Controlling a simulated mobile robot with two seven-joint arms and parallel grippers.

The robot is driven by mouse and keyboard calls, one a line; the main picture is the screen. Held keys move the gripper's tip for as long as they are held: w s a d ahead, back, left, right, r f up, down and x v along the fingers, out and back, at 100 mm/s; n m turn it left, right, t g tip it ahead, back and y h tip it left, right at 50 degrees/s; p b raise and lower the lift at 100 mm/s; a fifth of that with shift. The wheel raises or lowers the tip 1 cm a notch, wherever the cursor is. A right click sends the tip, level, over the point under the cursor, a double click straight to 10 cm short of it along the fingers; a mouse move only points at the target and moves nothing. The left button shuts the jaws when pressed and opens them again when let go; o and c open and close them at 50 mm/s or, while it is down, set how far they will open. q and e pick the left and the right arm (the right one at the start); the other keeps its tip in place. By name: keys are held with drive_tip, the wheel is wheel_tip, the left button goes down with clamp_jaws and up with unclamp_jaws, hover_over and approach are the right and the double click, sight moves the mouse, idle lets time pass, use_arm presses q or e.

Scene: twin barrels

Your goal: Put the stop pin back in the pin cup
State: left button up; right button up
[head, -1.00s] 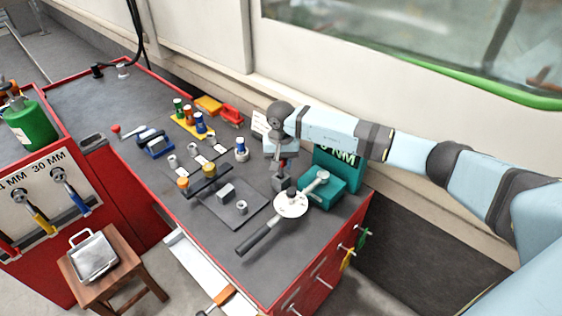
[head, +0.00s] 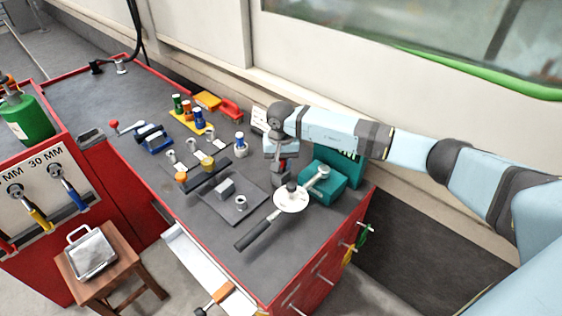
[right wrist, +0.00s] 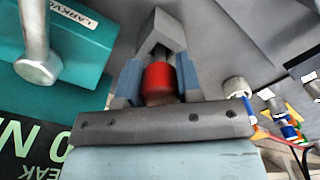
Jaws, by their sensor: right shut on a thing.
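My right gripper (head: 282,172) is above the back right of the grey bench top, near the teal box. In the right wrist view its blue fingers (right wrist: 158,72) are shut on a red-ended cylinder (right wrist: 158,82), which I take to be the stop pin. Its lower end is hidden. A small grey cup (head: 241,202) stands on the dark plate, left of the gripper. A pale cup with a blue-capped piece (head: 240,143) stands behind the plate. I cannot tell which is the pin cup. My left gripper is out of view.
The teal box (head: 335,188) is close on the right. A yellow rack (head: 184,122) with coloured bottles stands farther left.

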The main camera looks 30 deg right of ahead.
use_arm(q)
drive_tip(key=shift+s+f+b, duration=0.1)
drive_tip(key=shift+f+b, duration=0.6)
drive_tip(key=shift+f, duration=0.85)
use_arm(e)
drive_tip(key=shift+f, duration=1)
drive_tip(key=o, duration=1.2)
drive_tip(key=shift+c, duration=0.2)
drive_tip(key=shift+r, duration=0.85)
use_arm(q)
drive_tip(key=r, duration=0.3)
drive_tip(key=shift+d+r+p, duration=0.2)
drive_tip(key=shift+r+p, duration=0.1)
drive_tip(key=shift+p, duration=0.1)
use_arm(e)
wheel_tip(320, 180, up, 13)
drive_tip(key=shift+f, duration=0.15)
drive_tip(key=shift+f, duration=0.1)
